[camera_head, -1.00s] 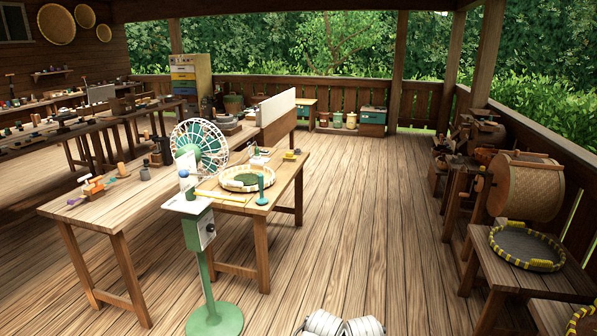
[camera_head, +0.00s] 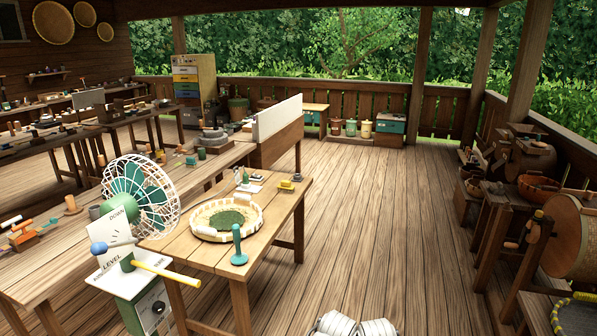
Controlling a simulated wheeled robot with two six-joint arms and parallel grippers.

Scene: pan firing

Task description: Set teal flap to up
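A stand with a white top (camera_head: 127,285) is at the lower left, in front of the fan (camera_head: 140,195). Its white plates read DOWN and LEVEL; a third label is hard to read. Neither gripper shows clearly. White rounded parts of mine are at the bottom edge.
A wooden table (camera_head: 215,255) behind the stand holds a round woven tray (camera_head: 203,232) with green leaves and a teal upright tool (camera_head: 238,246). A drum (camera_head: 580,240) and benches line the right side. The middle floor is clear.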

